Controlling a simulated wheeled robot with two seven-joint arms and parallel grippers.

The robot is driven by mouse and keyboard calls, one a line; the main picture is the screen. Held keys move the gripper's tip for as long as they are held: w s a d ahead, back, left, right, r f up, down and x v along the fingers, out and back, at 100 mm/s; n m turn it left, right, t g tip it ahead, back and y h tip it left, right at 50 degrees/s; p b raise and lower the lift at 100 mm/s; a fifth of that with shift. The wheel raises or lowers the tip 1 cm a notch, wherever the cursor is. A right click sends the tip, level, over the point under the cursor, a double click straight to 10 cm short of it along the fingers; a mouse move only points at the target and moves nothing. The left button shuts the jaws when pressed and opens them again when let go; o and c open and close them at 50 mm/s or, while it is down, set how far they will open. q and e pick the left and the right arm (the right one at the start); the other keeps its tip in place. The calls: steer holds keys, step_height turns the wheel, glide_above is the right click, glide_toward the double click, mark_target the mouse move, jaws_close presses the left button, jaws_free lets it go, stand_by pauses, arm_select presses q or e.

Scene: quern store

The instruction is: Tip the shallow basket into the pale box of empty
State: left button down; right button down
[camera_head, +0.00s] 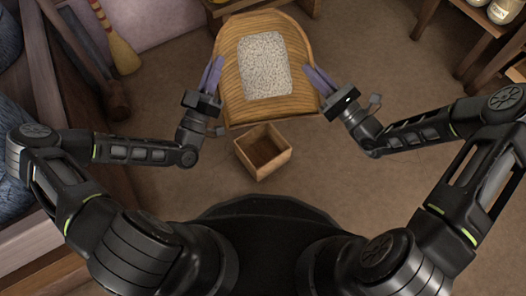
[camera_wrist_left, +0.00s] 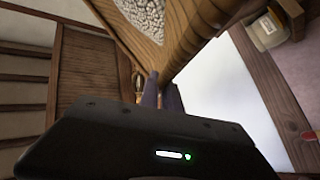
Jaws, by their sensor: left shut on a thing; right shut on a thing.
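The shallow basket (camera_head: 232,95) is a wide tan wooden-looking tray with a rounded far end. A pale, grainy heap (camera_head: 265,66) lies in its middle. My left gripper (camera_head: 213,72) is shut on the basket's left side and my right gripper (camera_head: 318,79) is shut on its right side. The basket's edge (camera_wrist_left: 185,45) and part of the heap also show in the left wrist view. The pale box (camera_head: 263,152) is a small open wooden box just below the basket's near edge in the head view. Its visible inside looks empty.
A broom (camera_head: 122,52) and a long-handled wooden tool (camera_head: 115,98) stand at the left, beside a wooden bench with blue-grey sacks (camera_head: 12,200). A wooden shelf (camera_head: 488,12) with jars is at the upper right. The brown floor (camera_head: 385,60) right of the basket is clear.

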arm_select(q)
steer(key=shift+s+f, duration=0.15)
steer(key=shift+f, duration=0.15)
arm_select(e)
steer(key=shift+s+a+f, duration=0.1)
steer(key=shift+a+f, duration=0.15)
